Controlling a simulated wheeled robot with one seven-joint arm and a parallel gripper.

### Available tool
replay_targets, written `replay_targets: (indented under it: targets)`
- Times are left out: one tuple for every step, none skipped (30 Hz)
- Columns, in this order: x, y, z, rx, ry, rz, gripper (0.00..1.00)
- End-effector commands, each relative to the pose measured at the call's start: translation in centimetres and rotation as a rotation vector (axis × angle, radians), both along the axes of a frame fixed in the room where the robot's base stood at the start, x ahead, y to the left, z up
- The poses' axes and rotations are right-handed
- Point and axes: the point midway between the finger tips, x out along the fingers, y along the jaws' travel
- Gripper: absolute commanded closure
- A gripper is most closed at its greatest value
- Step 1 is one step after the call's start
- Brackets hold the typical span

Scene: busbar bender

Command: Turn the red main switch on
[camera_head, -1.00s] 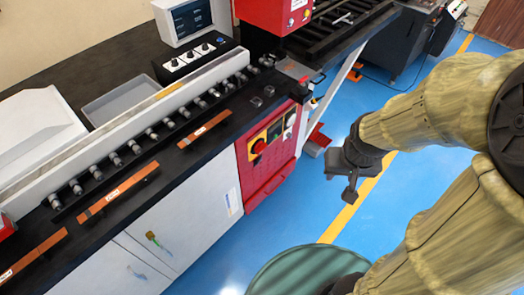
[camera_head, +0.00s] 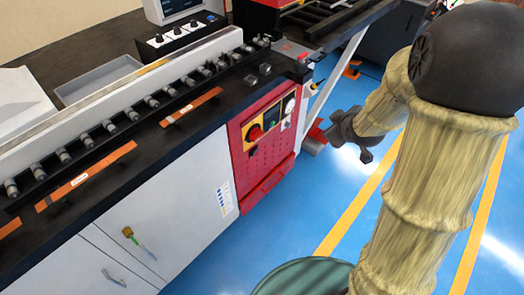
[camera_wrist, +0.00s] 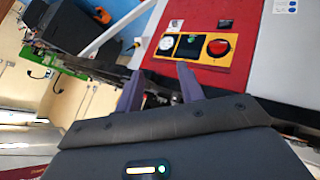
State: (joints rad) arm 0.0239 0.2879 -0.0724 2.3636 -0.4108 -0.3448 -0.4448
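The red main switch (camera_head: 255,133) is a round red knob on a yellow plate, on the red front panel (camera_head: 262,160) of the machine cabinet. In the wrist view the switch (camera_wrist: 218,47) sits at the right end of a row with a dark square and a white round dial. Its on/off position is too small to read. My gripper (camera_head: 350,135) hangs in the air to the right of the panel in the head view, apart from it. In the wrist view its two fingers (camera_wrist: 158,74) are spread and empty, below and left of the switch.
A dark worktop (camera_head: 205,125) with rollers and copper bars runs along the cabinet's top. Grey cabinet doors (camera_head: 165,185) are left of the red panel. A slanted white leg (camera_head: 325,85) stands right of the panel. Blue floor (camera_head: 330,195) in front is open.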

Motion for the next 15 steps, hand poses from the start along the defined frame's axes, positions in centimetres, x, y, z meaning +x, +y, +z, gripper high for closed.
replay_targets:
  targets:
    - [1.1, 0.1, -2.8, -0.025, -0.038, 0.049, 0.62]
    - [1.8, 0.2, -3.5, -0.042, -0.063, 0.083, 0.62]
    - [2.6, 0.4, -4.3, -0.064, -0.099, 0.127, 0.62]
    - [3.2, 0.6, -5.1, -0.080, -0.124, 0.160, 0.62]
    - [3.7, 0.7, -5.7, -0.096, -0.150, 0.193, 0.62]
    - [4.5, 1.0, -6.7, -0.116, -0.185, 0.237, 0.62]
    - [5.0, 1.3, -7.4, -0.132, -0.213, 0.270, 0.62]
    - [5.4, 1.5, -8.1, -0.147, -0.239, 0.303, 0.62]
    - [6.0, 1.8, -9.0, -0.166, -0.275, 0.347, 0.62]
    - [6.5, 2.1, -9.7, -0.181, -0.302, 0.378, 0.62]
    - [6.8, 2.3, -10.5, -0.194, -0.329, 0.411, 0.62]
    - [7.3, 2.7, -11.4, -0.213, -0.364, 0.453, 0.62]
    - [7.7, 2.9, -12.2, -0.226, -0.392, 0.484, 0.62]
    - [7.9, 3.2, -12.9, -0.240, -0.420, 0.515, 0.62]
    - [8.3, 3.6, -13.9, -0.256, -0.457, 0.557, 0.62]
